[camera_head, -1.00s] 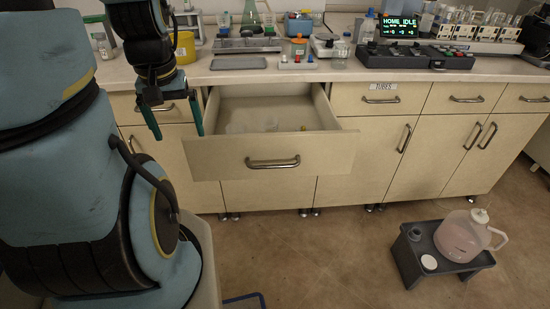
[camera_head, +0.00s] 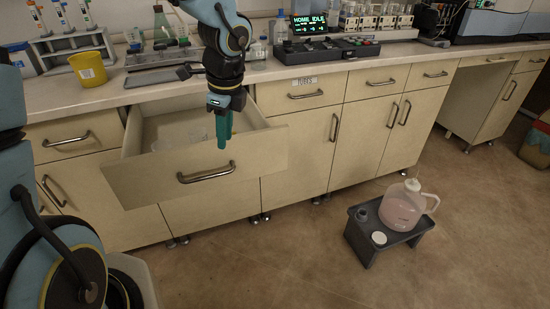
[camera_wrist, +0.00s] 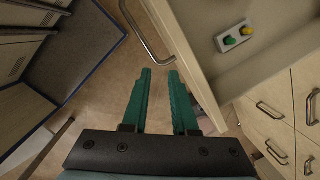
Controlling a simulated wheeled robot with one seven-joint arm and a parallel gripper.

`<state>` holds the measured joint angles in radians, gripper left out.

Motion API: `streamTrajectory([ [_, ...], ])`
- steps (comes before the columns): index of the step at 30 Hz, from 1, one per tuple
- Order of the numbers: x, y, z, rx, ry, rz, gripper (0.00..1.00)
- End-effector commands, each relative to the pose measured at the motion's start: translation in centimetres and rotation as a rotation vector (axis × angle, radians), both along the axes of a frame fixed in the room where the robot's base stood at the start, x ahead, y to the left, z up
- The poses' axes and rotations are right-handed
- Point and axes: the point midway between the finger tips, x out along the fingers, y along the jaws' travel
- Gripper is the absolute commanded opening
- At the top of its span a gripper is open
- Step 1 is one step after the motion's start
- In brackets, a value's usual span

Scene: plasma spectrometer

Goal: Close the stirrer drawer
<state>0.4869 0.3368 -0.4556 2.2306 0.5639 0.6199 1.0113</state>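The stirrer drawer (camera_head: 135,184) is pulled out from the bench, its front standing well clear of the cabinet, with a metal bar handle (camera_head: 206,172). A few small items lie inside it. My gripper (camera_head: 222,138) hangs over the right part of the open drawer in the head view, pointing down. In the wrist view the two green fingers (camera_wrist: 160,95) are apart with nothing between them. The drawer front (camera_wrist: 185,50) and its handle (camera_wrist: 146,32) lie just beyond the fingertips there. Whether a finger touches the drawer cannot be told.
A small tray with green and yellow knobs (camera_wrist: 235,38) shows inside the drawer. The drawer labelled TUBES (camera_head: 303,96) is shut at the right. A grey stool (camera_head: 362,248) with a jug (camera_head: 402,207) stands on the floor. The floor before the drawer is clear.

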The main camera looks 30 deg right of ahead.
Motion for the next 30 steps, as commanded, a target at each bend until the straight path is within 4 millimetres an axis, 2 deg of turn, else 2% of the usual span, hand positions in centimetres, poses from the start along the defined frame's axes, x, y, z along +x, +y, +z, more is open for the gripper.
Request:
streamTrajectory([
  [1,-1.5,-3.2,-0.8,0.021,-0.003,-0.213,0.2],
  [3,-3.1,-6.6,-1.1,0.049,-0.017,-0.465,0.12],
  [6,-5.2,-10.0,-1.3,0.078,-0.037,-0.727,0.01],
  [9,-6.4,-11.9,-1.2,0.094,-0.052,-0.875,0.0],
  [13,-6.8,-12.7,-1.6,0.101,-0.059,-0.933,0.0],
  [16,-6.5,-12.7,-2.7,0.101,-0.058,-0.932,0.0],
  [27,-4.7,-12.9,-10.0,0.102,-0.055,-0.928,0.0],
  [30,-3.9,-13.1,-11.0,0.099,-0.057,-0.924,0.0],
])
